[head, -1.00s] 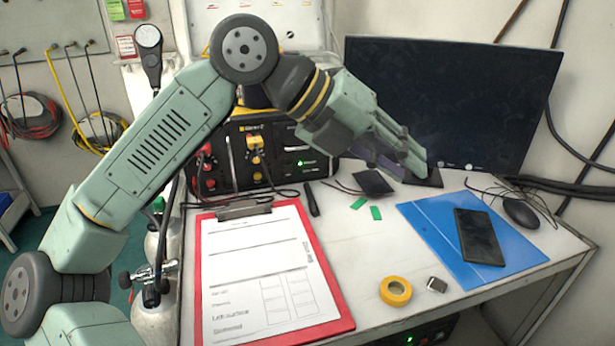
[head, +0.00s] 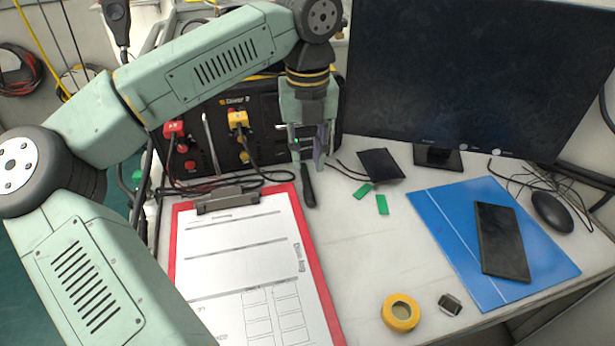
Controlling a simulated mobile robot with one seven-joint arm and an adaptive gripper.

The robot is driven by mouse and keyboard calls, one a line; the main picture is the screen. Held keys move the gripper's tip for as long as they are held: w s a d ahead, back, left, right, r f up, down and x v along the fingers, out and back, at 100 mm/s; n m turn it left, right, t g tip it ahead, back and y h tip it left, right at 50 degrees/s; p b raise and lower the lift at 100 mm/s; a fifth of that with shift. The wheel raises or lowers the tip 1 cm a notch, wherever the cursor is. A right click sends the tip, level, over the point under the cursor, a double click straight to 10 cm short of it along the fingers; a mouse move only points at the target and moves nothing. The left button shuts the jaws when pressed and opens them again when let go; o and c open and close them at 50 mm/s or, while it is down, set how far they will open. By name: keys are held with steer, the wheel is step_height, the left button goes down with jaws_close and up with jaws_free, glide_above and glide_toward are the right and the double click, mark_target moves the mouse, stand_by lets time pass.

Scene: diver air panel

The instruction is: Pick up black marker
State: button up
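The slim black marker (head: 308,187) lies on the white table, just right of the clipboard's top right corner and in front of the air panel box. My gripper (head: 309,164) points down above and behind the marker's far end. Its two fingers are apart, with a gap between them, and nothing shows held there. The marker's far end is close to the fingertips in the picture; whether they touch I cannot tell.
A red clipboard (head: 328,313) with a paper form lies to the left. The panel box (head: 265,145) and monitor (head: 470,75) stand behind. Green pieces (head: 382,204), a blue folder (head: 450,225) with a dark phone (head: 502,241), and yellow tape (head: 401,312) lie to the right.

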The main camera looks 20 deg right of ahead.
mark_target(308, 189)
step_height(308, 189, down, 7)
steer(key=shift+w+r+p, duration=0.1)
steer(key=shift+p, duration=1.15)
steer(key=shift+f, duration=0.4)
